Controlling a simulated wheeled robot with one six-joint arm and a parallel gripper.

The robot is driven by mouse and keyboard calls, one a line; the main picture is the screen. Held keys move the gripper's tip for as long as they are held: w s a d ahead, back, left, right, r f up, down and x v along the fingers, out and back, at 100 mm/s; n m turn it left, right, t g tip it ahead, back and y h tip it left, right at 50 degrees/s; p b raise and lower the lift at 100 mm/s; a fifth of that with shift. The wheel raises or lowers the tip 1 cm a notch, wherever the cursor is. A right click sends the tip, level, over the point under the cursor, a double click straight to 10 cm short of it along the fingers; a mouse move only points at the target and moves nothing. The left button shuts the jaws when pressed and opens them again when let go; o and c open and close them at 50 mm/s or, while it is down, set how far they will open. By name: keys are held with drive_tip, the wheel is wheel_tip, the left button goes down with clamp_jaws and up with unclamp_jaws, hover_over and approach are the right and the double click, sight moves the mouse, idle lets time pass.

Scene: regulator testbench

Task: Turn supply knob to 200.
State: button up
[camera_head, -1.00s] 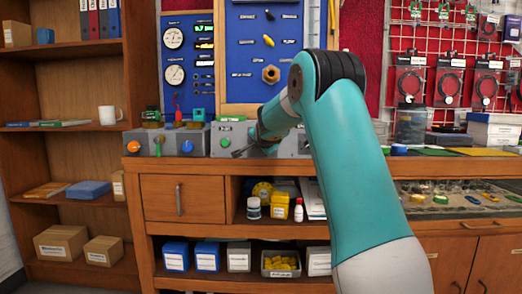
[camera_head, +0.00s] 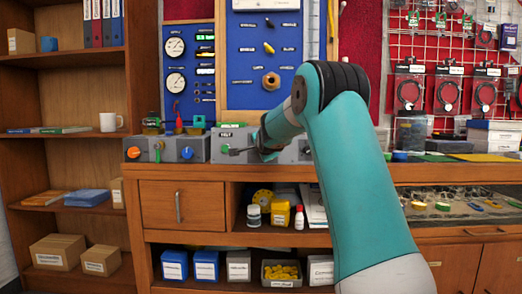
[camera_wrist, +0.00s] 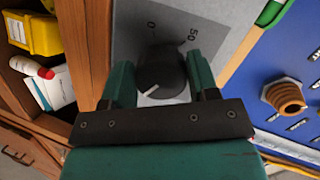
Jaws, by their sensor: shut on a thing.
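A round black knob (camera_wrist: 162,70) sits on a grey panel (camera_wrist: 213,28) in the wrist view. Its white pointer line slants toward the lower left of that picture. The marks 0 and 50 show on the panel above the knob; other marks are hidden behind my gripper. My gripper (camera_wrist: 160,80) is shut on the knob, one teal finger on each side. In the head view my gripper (camera_head: 262,150) is at the front of the grey bench unit (camera_head: 226,146), and my arm hides the knob there.
Another grey unit (camera_head: 168,150) with an orange knob and a blue knob stands to the left. A blue board with gauges (camera_head: 175,85) is behind. Shelves below the bench (camera_head: 180,171) hold a yellow bin, bottles and boxes. A hex nut (camera_wrist: 285,97) is on the blue panel.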

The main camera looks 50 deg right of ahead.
drive_tip(key=o, duration=0.9)
drive_tip(key=shift+d+f, duration=0.1)
drive_tip(key=shift+d, duration=0.05)
drive_tip(key=p+v, duration=0.1)
drive_tip(key=v, duration=1.6)
drive_tip(key=shift+s+r, duration=0.2)
